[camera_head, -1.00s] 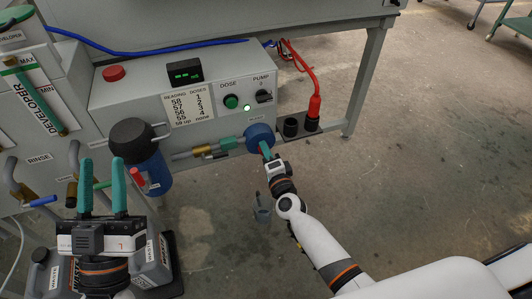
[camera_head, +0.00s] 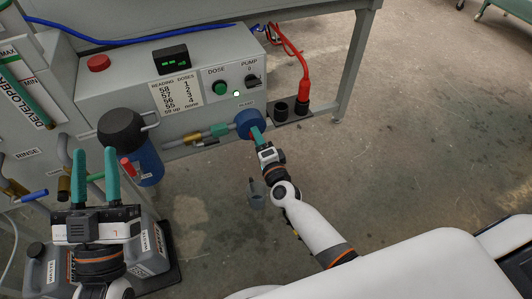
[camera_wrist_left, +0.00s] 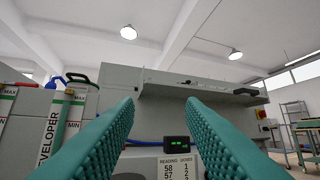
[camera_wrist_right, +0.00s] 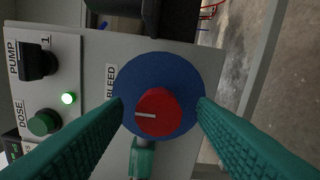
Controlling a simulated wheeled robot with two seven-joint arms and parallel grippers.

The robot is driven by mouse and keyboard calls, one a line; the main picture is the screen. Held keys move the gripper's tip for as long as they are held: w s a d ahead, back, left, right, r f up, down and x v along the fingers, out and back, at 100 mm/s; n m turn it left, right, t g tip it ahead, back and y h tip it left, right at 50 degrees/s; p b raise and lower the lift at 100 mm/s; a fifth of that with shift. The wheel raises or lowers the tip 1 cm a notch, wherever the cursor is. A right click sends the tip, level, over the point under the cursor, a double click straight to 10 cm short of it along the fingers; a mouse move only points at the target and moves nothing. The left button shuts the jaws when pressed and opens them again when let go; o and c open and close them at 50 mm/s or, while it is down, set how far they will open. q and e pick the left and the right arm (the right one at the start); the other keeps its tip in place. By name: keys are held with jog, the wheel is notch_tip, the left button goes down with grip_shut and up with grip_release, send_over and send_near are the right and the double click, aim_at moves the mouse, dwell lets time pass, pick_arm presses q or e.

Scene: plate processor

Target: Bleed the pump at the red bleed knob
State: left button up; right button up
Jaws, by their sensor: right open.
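The red bleed knob (camera_wrist_right: 158,112) with a white pointer mark sits in front of a round blue body (camera_wrist_right: 158,75), next to the BLEED label, in the right wrist view. My right gripper (camera_wrist_right: 160,108) is open, with one finger on each side of the knob; I cannot tell whether they touch it. In the head view my right gripper (camera_head: 256,138) is at the blue body (camera_head: 250,123), and the knob is mostly hidden there. My left gripper (camera_head: 95,178) is open and empty in front of the machine; its fingers are apart in the left wrist view (camera_wrist_left: 160,125).
The panel has a green DOSE button (camera_head: 220,88), a black PUMP switch (camera_head: 252,80), a lit green lamp (camera_head: 236,94) and a small display (camera_head: 171,59). A blue filter housing (camera_head: 145,160) stands near my left gripper. A grey jug (camera_head: 257,194) is below the bleed.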

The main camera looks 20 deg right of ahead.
pick_arm(q)
notch_tip(320, 180, down, 8)
jog(key=w+g+y+p, duration=0.2)
jog(key=g, duration=0.3)
jog(key=shift+a+r+g, duration=0.25)
jog(key=shift+a+g, duration=0.05)
jog(key=shift+g, duration=0.1)
pick_arm(e)
jog(key=s, duration=1.1)
jog(key=shift+d, duration=0.15)
pick_arm(q)
jog(key=shift+w, duration=0.1)
pick_arm(e)
jog(key=shift+r, duration=0.1)
